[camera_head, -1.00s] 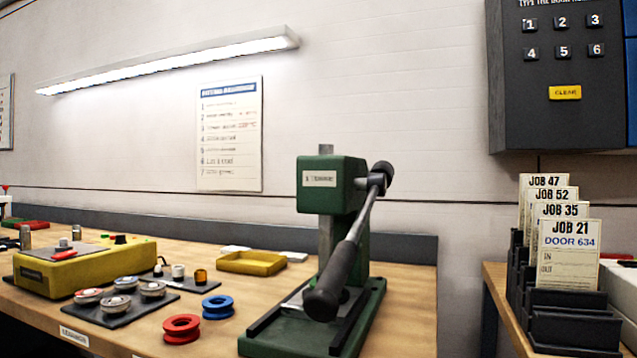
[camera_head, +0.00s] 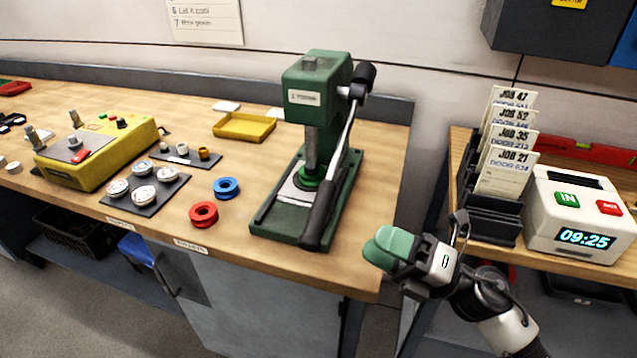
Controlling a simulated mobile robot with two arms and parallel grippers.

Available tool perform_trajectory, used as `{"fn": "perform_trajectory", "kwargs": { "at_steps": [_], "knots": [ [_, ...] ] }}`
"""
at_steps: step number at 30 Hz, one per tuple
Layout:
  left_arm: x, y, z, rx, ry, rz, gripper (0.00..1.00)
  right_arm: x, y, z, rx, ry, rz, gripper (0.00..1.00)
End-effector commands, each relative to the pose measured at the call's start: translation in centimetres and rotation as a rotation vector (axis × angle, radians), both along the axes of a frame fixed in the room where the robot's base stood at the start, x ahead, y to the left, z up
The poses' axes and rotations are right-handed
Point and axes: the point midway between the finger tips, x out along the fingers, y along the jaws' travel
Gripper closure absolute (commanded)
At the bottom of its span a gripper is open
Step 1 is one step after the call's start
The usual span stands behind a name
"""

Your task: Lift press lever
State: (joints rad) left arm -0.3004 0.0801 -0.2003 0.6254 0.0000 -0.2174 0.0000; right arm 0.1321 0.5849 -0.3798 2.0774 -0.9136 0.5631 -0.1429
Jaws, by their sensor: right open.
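A green arbor press (camera_head: 318,88) stands at the right end of the wooden bench, on a green base plate. Its lever (camera_head: 322,205) is hinged at the upper right of the press head and hangs down, with its thick black grip low over the front of the base. My right gripper (camera_head: 392,252) is at the lower right, with green fingertip pads. It is open and empty, in front of the bench's right end, to the right of the lever grip and apart from it. My left gripper is not in view.
Red (camera_head: 204,214) and blue (camera_head: 227,187) rings lie left of the press, near a black mat (camera_head: 147,208) with several round parts. A yellow tray (camera_head: 244,127) sits behind. A white time clock (camera_head: 580,213) and card rack (camera_head: 490,222) stand on the right bench.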

Motion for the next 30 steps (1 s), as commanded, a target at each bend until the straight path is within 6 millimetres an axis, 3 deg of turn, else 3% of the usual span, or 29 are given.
{"fn": "perform_trajectory", "kwargs": {
  "at_steps": [5, 18, 30],
  "knots": [
    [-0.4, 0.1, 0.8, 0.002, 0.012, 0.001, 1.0, 0.7, 1.4, 0.8, -0.003, -0.005, -0.001, 0.47],
    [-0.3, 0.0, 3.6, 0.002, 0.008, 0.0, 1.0, 3.3, 8.3, 3.0, -0.002, -0.001, -0.001, 0.47],
    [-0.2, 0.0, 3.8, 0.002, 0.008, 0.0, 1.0, 3.8, 9.6, 3.1, -0.003, -0.002, -0.001, 0.47]
  ]
}}
